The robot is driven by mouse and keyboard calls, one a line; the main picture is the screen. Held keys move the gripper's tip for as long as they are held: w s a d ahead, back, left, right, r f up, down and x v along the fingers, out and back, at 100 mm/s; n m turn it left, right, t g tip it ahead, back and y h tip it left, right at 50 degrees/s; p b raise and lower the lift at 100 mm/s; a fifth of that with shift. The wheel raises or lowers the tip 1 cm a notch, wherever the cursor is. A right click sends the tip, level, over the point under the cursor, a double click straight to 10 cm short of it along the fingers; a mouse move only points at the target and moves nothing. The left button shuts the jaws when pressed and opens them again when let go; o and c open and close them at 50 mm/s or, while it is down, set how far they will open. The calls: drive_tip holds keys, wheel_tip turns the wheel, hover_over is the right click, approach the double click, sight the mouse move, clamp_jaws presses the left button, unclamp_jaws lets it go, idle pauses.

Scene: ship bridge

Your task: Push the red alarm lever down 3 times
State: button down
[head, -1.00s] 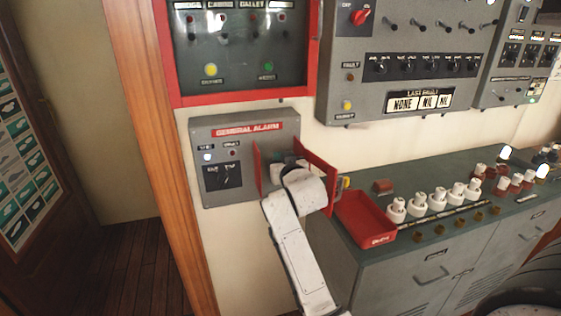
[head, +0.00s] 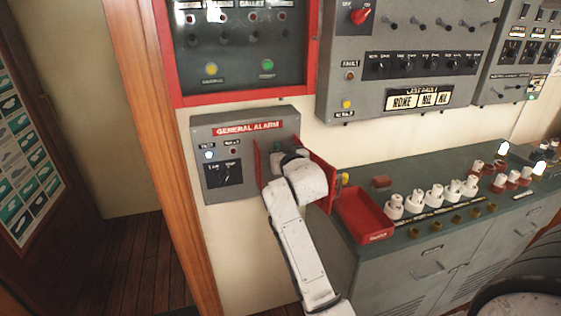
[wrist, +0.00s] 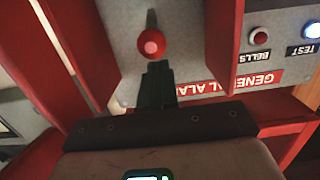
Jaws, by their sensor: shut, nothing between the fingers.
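The grey general alarm box (head: 222,172) is on the wall in the head view, with two red side guards. The red alarm lever's round knob (wrist: 151,43) shows in the wrist view, between the red guards, with its thin shaft running toward the picture's top. The wrist view is upside down, as the box's lettering shows. My gripper (wrist: 157,66) is shut and empty, its dark fingertips close to the knob, on the side toward the label. I cannot tell if they touch. In the head view my white wrist hides the lever.
The red guards (wrist: 228,65) stand close on both sides of the fingers. A red tray (head: 365,216) and several white knobs (head: 433,198) are on the console at the right. A red-framed panel (head: 240,50) and a grey panel (head: 420,60) hang above. Floor at left is clear.

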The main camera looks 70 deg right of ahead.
drive_tip(key=p+v, duration=0.2)
drive_tip(key=v, duration=0.7)
idle(0.5)
idle(0.6)
